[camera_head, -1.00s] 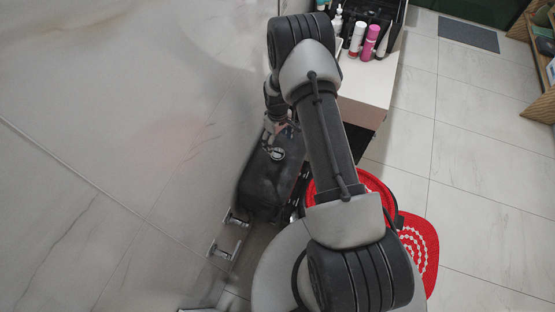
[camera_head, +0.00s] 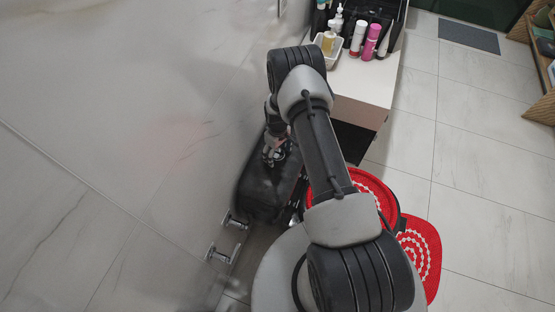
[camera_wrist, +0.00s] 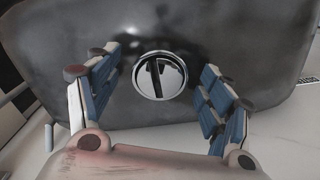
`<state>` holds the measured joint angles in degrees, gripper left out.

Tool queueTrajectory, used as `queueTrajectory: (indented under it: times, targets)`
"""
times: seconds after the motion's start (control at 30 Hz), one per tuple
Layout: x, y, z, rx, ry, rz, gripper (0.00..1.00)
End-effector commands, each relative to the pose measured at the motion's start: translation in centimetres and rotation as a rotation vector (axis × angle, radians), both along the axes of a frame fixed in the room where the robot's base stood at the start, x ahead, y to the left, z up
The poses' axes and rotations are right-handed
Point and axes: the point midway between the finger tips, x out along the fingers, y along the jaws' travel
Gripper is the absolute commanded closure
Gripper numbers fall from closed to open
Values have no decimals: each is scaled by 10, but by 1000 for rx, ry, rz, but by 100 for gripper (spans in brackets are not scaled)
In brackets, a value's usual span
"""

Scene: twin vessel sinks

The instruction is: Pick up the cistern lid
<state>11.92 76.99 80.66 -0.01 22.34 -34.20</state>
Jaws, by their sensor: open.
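The cistern lid (camera_head: 262,190) is a dark grey, smooth rounded slab against the wall in the head view. It fills the upper middle of the wrist view (camera_wrist: 240,60). A round chrome flush button (camera_wrist: 160,76) sits on it. My gripper (camera_wrist: 160,95) is open, with one blue-padded finger on each side of the button and nothing held. In the head view my gripper (camera_head: 272,152) is over the far part of the lid. Whether the fingers touch the lid cannot be told.
A white counter (camera_head: 362,92) with bottles and a small tray (camera_head: 328,50) stands beyond the lid. Chrome wall fittings (camera_head: 222,254) are near its close end. A red mat (camera_head: 420,255) lies on the tiled floor at right. The wall borders the left.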

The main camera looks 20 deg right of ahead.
Motion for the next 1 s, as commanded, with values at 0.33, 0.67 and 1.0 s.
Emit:
queueTrajectory:
  times: [0.33, 0.67, 1.0]
  targets:
    - [0, 0, 0, 0, 0, 0, 49]
    - [0, 0, 0, 0, 0, 0, 71]
    - [-1, 0, -1, 1, 1, 0, 93]
